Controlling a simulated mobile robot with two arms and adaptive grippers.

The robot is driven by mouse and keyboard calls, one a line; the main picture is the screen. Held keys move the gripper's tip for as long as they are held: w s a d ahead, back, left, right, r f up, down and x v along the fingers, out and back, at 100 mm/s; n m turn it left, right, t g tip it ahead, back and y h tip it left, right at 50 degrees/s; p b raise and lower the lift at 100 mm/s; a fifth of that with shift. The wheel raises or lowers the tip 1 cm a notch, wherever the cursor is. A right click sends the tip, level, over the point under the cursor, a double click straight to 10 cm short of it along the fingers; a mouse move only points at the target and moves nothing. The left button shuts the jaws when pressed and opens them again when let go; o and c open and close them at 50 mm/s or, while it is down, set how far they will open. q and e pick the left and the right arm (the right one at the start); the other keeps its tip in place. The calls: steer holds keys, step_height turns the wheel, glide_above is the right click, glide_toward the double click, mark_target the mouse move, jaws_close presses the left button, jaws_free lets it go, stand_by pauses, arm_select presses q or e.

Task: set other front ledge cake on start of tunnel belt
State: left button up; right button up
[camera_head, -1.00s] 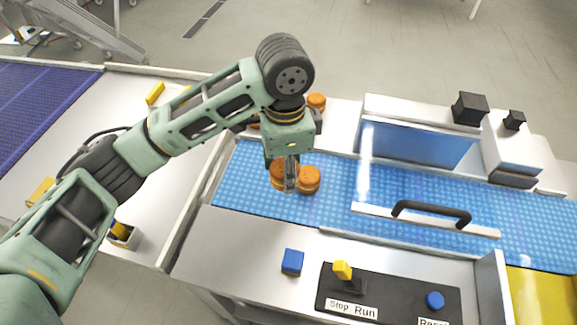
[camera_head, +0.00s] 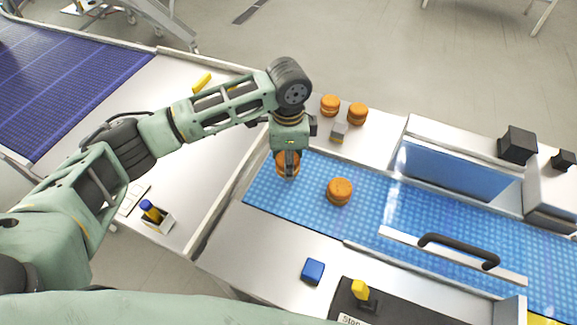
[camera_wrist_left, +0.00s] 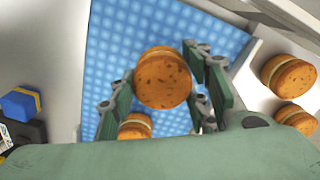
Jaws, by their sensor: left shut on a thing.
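My left gripper (camera_head: 288,166) is shut on an orange-brown layered cake (camera_head: 287,158). It holds the cake over the left, starting end of the blue tunnel belt (camera_head: 270,198). In the left wrist view the held cake (camera_wrist_left: 163,77) shows between the finger pads (camera_wrist_left: 160,95), with blue belt behind it; I cannot tell whether it touches the belt. A second cake (camera_head: 340,191) lies on the belt to the right, apart from the held one. Two more cakes, one left (camera_head: 330,104) and one right (camera_head: 357,114), stand on the far ledge. My right gripper is not in view.
A grey block (camera_head: 339,132) stands on the far ledge. The tunnel (camera_head: 440,170) and a bar with a black handle (camera_head: 458,248) lie to the right. A blue cube (camera_head: 312,271) and a yellow-topped lever (camera_head: 359,290) are on the near side.

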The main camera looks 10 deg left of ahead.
arm_select(q)
step_height(320, 180, down, 3)
steer(key=shift+f+p, duration=0.15)
steer(key=shift+p, duration=0.35)
steer(key=shift+f, duration=0.2)
steer(key=o, duration=0.8)
step_height(320, 180, up, 11)
steer(key=b, duration=0.3)
steer(key=shift+r, duration=0.6)
